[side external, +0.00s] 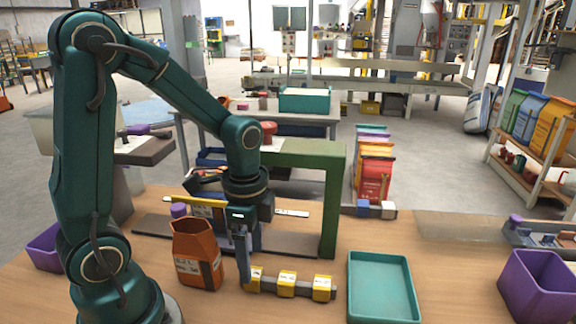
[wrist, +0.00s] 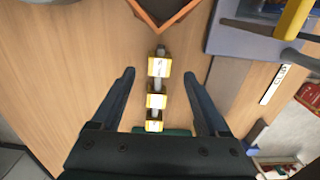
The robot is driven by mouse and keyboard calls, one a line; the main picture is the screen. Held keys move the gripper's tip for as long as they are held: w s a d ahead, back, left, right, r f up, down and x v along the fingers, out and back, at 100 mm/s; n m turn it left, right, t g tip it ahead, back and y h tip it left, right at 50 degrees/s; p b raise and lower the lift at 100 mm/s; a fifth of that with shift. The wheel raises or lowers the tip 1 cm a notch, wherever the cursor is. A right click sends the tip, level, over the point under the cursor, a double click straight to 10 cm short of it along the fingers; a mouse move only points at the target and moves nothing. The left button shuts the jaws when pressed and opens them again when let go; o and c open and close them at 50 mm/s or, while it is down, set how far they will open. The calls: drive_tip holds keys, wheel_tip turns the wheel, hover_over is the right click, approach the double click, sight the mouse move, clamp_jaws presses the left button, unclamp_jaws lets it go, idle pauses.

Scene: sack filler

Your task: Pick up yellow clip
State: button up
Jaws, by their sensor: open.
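Three yellow clips sit in a row on a grey bar on the wooden table. In the side view they are the left clip (side external: 256,279), the middle clip (side external: 287,283) and the right clip (side external: 321,288). My gripper (side external: 247,284) is open and empty, low beside the left clip. In the wrist view its fingers (wrist: 159,74) stand on either side of the row, apart from the clips.
An open orange sack (side external: 195,258) stands just left of my gripper. A teal tray (side external: 353,290) lies right of the clips, and a purple bin (side external: 537,287) is at the far right. A green frame (side external: 334,205) rises behind. Bare table lies between tray and bin.

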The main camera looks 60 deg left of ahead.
sight(253, 273)
drive_tip(key=shift+f, duration=2.05)
clamp_jaws()
